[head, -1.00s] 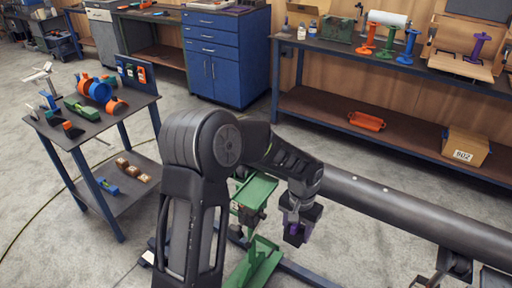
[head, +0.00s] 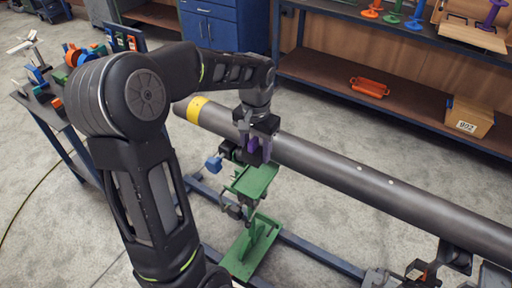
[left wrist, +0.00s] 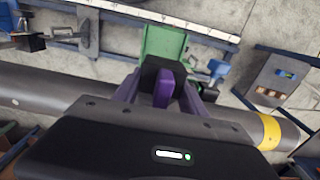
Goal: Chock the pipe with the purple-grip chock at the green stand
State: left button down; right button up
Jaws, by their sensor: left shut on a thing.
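The grey pipe (head: 350,182) runs across the head view, with a yellow band (head: 196,108) near its left end. The green stand (head: 250,246) is below it, with a green plate (head: 256,179) just on the near side of the pipe. My left gripper (head: 254,152) is shut on the chock's purple grip (left wrist: 163,88), just above that plate and beside the pipe. The chock's black body (left wrist: 150,74) shows in the left wrist view, over the green plate (left wrist: 163,40). Whether the chock touches plate or pipe I cannot tell. My right gripper is not in view.
A blue-framed bench with an orange tray (head: 369,87) and a cardboard box (head: 468,117) stands behind the pipe. A tool cart (head: 62,135) is at the left, partly behind my arm. A blue rail (head: 320,257) runs along the floor past the stand.

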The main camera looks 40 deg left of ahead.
aim_at(261, 171)
pick_arm(q)
jog(key=shift+f, duration=0.15)
notch_tip(261, 171, down, 4)
jog(key=b, duration=0.3)
jog(key=shift+f+b, duration=1.65)
jog(key=shift+f, duration=0.5)
jog(key=shift+w+a+p, duration=0.1)
jog(key=shift+w+p, duration=0.2)
jog(key=shift+w, duration=1.1)
jog(key=c, duration=0.6)
grip_release()
jog(key=shift+f, duration=0.1)
